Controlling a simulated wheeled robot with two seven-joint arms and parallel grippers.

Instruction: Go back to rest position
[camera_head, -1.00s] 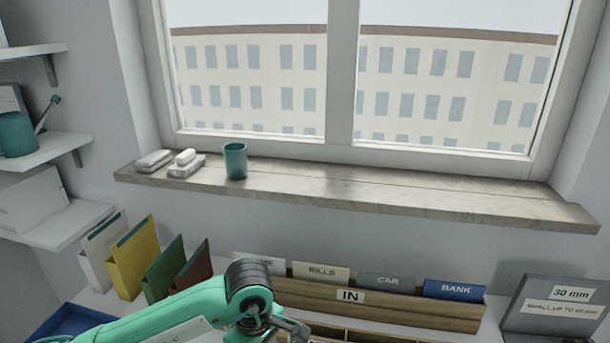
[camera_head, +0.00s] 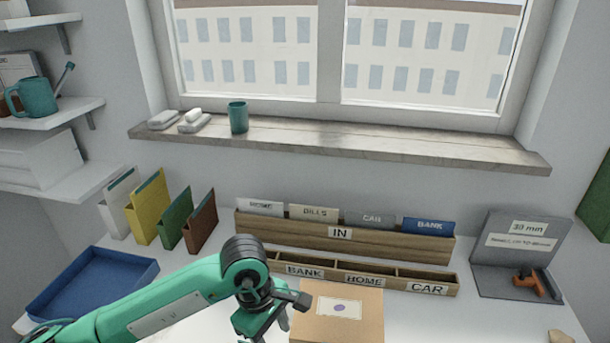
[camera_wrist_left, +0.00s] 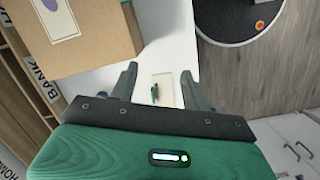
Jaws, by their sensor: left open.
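My left arm is green and comes in from the lower left in the head view. Its gripper (camera_head: 283,318) is above the desk, just left of a cardboard box (camera_head: 345,315). In the left wrist view the two dark fingers (camera_wrist_left: 160,90) are spread apart with nothing between them. The box also shows at the top left of the wrist view (camera_wrist_left: 100,45), apart from the fingers. A small pale rectangle (camera_wrist_left: 168,88) with a dark mark lies below, beyond the fingertips. My right gripper is in neither view.
A wooden IN sorter (camera_head: 400,243) and a lower BANK, HOME, CAR tray (camera_head: 405,280) stand behind the box. A blue tray (camera_head: 90,285) and upright folders (camera_head: 145,220) are at left. A grey size-gauge board (camera_head: 520,240) is at right. A teal cup (camera_head: 238,117) stands on the sill.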

